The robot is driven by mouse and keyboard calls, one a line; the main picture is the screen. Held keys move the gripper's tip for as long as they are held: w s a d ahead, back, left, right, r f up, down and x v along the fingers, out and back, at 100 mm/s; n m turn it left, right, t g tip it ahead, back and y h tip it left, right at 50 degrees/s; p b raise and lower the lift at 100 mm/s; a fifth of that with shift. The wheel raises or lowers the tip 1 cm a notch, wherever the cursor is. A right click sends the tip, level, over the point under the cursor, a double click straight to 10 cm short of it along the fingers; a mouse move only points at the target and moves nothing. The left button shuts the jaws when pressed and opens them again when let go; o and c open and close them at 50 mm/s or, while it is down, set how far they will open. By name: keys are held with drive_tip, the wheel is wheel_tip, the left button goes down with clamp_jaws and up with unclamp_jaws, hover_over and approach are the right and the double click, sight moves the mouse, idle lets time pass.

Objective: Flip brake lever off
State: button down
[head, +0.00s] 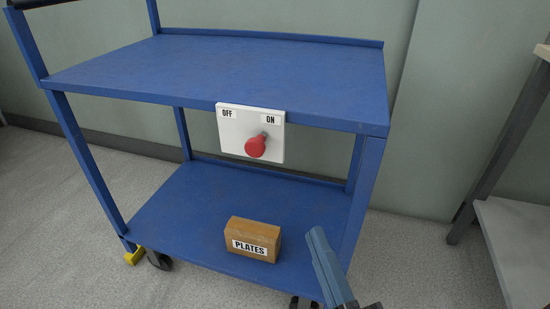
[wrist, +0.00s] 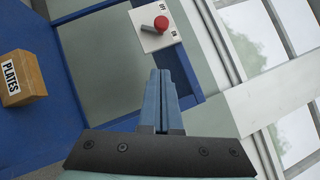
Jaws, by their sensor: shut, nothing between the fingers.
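The brake lever (head: 256,145) has a red knob on a short grey stem. It is mounted on a white plate (head: 232,135) marked OFF at the left and ON at the right, on the front edge of the blue cart's top shelf. The knob sits below the ON label. The lever also shows in the wrist view (wrist: 161,23), near the top. My gripper (head: 318,232) is shut and empty, low and to the right of the plate in the head view. In the wrist view its fingers (wrist: 158,75) point toward the plate, apart from the lever.
The blue cart's top shelf (head: 220,75) is bare. A box labelled PLATES (head: 253,239) stands on its lower shelf (head: 185,215). A cart leg (head: 362,195) stands close to my gripper. A grey rack (head: 515,230) is at the right. Open floor lies between.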

approach(264, 141)
drive_tip(key=w+d, duration=0.2)
drive_tip(key=shift+w+a+r, duration=0.2)
drive_tip(key=shift+w+a, duration=0.3)
drive_tip(key=shift+a, duration=0.3)
drive_tip(key=shift+w+a+r, duration=0.2)
drive_tip(key=shift+w+a, duration=0.3)
drive_tip(key=shift+a, duration=0.3)
drive_tip(key=shift+r, duration=0.1)
drive_tip(key=shift+r+p, duration=0.15)
drive_tip(key=shift+p, duration=0.3)
drive_tip(key=shift+n+g, duration=0.3)
